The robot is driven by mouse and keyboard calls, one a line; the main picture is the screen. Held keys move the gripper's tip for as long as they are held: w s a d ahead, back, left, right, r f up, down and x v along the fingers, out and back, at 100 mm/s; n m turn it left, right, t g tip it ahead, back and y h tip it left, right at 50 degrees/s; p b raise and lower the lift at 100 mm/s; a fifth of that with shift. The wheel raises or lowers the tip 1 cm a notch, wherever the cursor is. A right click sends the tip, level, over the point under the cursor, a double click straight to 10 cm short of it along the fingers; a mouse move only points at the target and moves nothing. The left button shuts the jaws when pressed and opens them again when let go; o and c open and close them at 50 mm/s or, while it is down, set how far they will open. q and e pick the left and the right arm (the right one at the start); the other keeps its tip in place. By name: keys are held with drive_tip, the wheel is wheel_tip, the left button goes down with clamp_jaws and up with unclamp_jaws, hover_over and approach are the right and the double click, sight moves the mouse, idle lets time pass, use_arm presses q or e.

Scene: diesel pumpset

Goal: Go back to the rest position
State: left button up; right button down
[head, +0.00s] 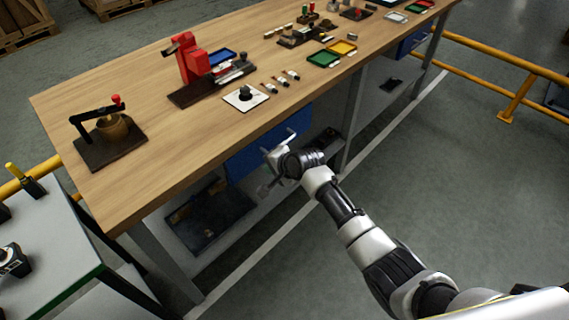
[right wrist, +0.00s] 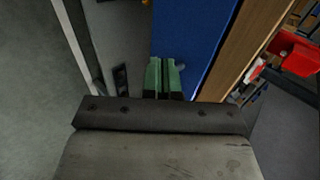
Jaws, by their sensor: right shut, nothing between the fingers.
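My right arm reaches in from the lower right of the head view. My right gripper (head: 272,156) is beside the front edge of the long wooden workbench (head: 180,160), out over the aisle side and in front of a blue panel under the top. In the right wrist view its two greenish fingers (right wrist: 163,76) are together with nothing between them. It appears clear of the bench. My left gripper is not in view.
On the bench stand a red press (head: 190,60), a black clamp fixture (head: 110,135), a white plate (head: 245,97) and coloured trays. A blue panel (right wrist: 190,45) and the bench edge are close to the gripper. Yellow rails (head: 515,100) stand at right. Grey floor nearby is clear.

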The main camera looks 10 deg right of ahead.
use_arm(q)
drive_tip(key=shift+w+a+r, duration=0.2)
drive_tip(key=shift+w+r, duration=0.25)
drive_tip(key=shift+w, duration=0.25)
use_arm(e)
drive_tip(key=v, duration=0.5)
drive_tip(key=shift+s+d+r, duration=0.1)
drive_tip(key=shift+s+d, duration=0.05)
